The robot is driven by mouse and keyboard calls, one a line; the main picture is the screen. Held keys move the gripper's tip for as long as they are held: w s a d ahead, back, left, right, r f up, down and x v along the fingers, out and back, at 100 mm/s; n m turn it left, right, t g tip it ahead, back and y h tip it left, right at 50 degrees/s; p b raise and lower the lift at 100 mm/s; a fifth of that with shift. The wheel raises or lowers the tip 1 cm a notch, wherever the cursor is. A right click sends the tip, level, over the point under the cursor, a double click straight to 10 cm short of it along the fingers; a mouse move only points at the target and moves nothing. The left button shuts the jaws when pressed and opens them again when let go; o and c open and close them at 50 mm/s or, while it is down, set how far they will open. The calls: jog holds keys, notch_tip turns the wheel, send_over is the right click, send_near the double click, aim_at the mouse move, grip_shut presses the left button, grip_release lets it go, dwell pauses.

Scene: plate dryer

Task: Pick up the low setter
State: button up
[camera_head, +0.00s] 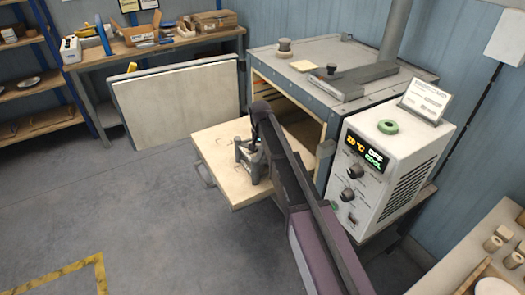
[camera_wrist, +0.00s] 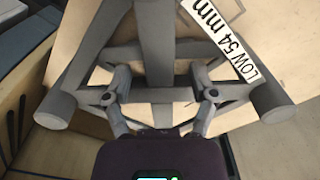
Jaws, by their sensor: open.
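The low setter (camera_wrist: 154,45) is a grey frame of thick bars with round-ended legs at left and right. A white label reading "LOW 54 mm" (camera_wrist: 232,42) lies along its upper right side in the wrist view. In the head view the setter (camera_head: 239,152) stands on the pale board (camera_head: 219,178) at the open front of the dryer. My gripper (camera_head: 257,167) is over the board, right at the setter and partly hiding it. In the wrist view my open gripper (camera_wrist: 158,94) has a finger on each side of the setter's middle bars. Contact cannot be told.
The grey dryer cabinet (camera_head: 290,78) stands behind, open at the front. A white control box (camera_head: 390,155) reading "OFF" and "COOL" is close right of my arm. A large panel (camera_head: 178,103) leans at the back left. The floor at left is clear.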

aim_at(261, 151)
dwell(0.4)
grip_shut()
jog(key=shift+r, duration=0.15)
notch_tip(261, 151, up, 3)
jog(key=p, duration=0.3)
jog(key=s+d+r+p, duration=0.1)
jog(key=s+d, duration=0.1)
jog(key=s, duration=0.5)
jog(key=s+d+p, duration=0.1)
jog(key=s+d, duration=0.1)
jog(key=s, duration=0.6)
jog(key=shift+s+r, duration=0.2)
jog(key=shift+r, duration=0.15)
jog(key=shift+r, duration=0.15)
notch_tip(261, 151, up, 7)
jog(key=p, duration=0.7)
dwell(0.5)
